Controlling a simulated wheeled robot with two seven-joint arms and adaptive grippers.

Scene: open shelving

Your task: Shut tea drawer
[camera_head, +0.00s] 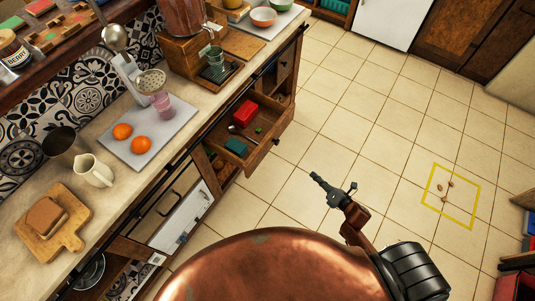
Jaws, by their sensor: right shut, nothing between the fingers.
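The tea drawer (270,140) is a wooden drawer pulled out from the counter's front, upper middle of the head view. Inside it lie a red box (245,111), a teal box (237,146), a spoon-like utensil and a small green item. My right gripper (316,178) is shut and empty, held over the tiled floor to the lower right of the drawer, apart from it. Its fingers point up and left toward the drawer. My left gripper is not in view.
The long counter (170,145) holds a grey board with two oranges (131,136), a cream jug (94,170) and bread on a wooden board (67,234). The tiled floor right of the drawer is open. A yellow square (473,184) on the floor surrounds small brown bits.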

